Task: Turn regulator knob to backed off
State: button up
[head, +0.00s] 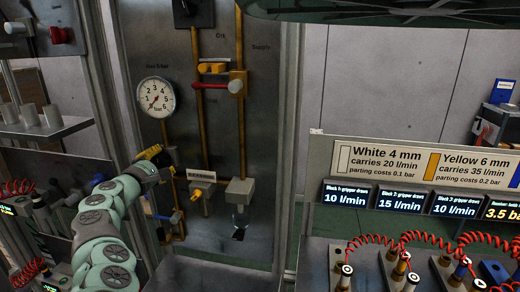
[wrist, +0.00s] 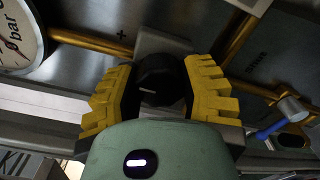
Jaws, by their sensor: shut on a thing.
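The regulator knob (wrist: 160,82) is a round black knob with a pale pointer line, seen in the middle of the wrist view. My gripper (wrist: 160,90) has its yellow ribbed fingers on both sides of it and is shut on it. In the head view my gripper (head: 155,156) is at the panel below the dial, and my arm hides the knob there. The pressure gauge (head: 156,98) is a white round dial marked in bar, just above my gripper. It also shows at the upper left of the wrist view (wrist: 14,35).
Brass pipes (head: 196,90) run down the grey panel (head: 222,140). A red-handled valve (head: 235,86) and a small yellow-tipped fitting (head: 197,193) are right of my gripper. A bench with hose fittings and red coiled hoses (head: 420,237) stands at the lower right.

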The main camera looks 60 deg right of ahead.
jog(key=o, duration=0.7)
jog(key=shift+w+a+f, duration=0.1)
jog(key=shift+w+f, duration=0.05)
jog(key=shift+f, duration=0.05)
jog(key=o, duration=0.5)
jog(key=shift+r, duration=0.1)
jog(key=shift+r, duration=0.1)
jog(key=shift+s+a, duration=0.35)
jog(key=shift+v, duration=5.45)
jog(key=shift+a, duration=0.1)
